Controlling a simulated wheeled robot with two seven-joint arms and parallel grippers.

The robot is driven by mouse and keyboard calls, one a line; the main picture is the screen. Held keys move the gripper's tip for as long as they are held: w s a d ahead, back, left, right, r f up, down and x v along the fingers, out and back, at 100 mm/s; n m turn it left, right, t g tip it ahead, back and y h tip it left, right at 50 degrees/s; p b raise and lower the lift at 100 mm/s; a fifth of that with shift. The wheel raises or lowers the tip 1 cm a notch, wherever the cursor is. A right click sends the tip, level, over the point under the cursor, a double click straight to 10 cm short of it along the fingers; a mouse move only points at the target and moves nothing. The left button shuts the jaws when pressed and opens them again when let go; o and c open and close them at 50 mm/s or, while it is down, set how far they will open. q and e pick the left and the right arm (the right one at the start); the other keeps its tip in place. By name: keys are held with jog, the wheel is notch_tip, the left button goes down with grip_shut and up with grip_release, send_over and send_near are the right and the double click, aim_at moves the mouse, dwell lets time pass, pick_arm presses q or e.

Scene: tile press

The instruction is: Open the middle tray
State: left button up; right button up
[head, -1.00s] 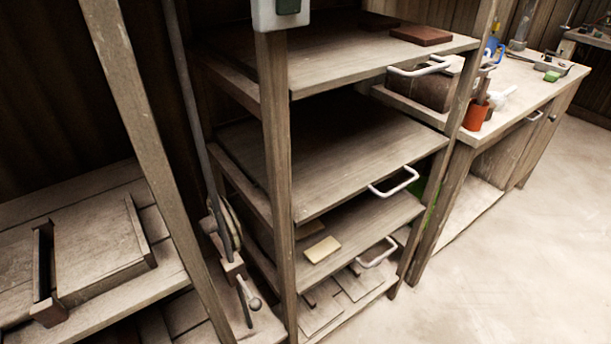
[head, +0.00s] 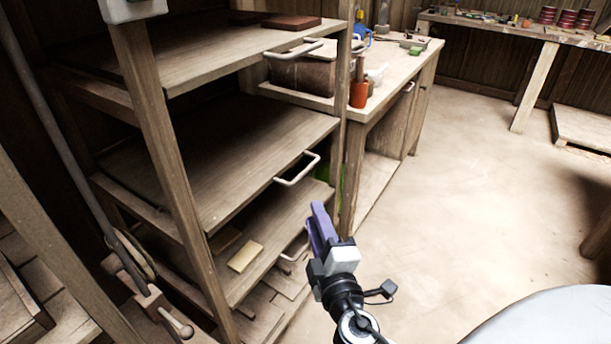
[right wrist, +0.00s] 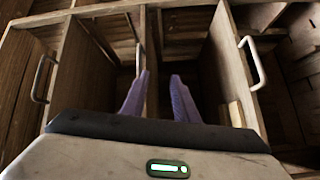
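The wooden rack holds stacked pull-out trays with pale bar handles. The middle tray (head: 235,150) is a bare wooden board, and its handle (head: 297,169) sits at its front edge. The upper tray (head: 215,50) has its own handle (head: 292,48). The lower tray (head: 285,215) also has a handle, partly hidden behind my gripper. My right gripper (head: 318,217) is in front of the rack, below and right of the middle handle, apart from it. In the right wrist view its purple fingers (right wrist: 158,100) are spread with nothing between them. My left gripper is out of view.
Reddish-brown tiles (head: 291,22) lie on the upper tray and a yellowish tile (head: 245,256) on the lower one. A workbench (head: 398,65) with an orange cup (head: 358,94) adjoins the rack on the right. The floor (head: 455,165) in front is clear.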

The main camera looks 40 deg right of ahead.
aim_at(306, 169)
jog(key=shift+n+t+h, duration=0.4)
jog(key=shift+t, duration=0.2)
jog(key=w+d+r, duration=0.1)
jog(key=w, duration=0.2)
jog(key=w+d+r+p, duration=0.1)
jog(key=w+d+r, duration=0.1)
jog(key=w, duration=0.1)
jog(key=w+d+r+p, duration=0.1)
jog(key=w, duration=0.3)
jog(key=shift+d+r, duration=0.2)
jog(key=shift+r, duration=0.2)
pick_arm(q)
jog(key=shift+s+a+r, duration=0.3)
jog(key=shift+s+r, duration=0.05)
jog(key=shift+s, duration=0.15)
pick_arm(e)
jog(key=c, duration=0.6)
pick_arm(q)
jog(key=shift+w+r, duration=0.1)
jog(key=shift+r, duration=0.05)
pick_arm(e)
grip_shut()
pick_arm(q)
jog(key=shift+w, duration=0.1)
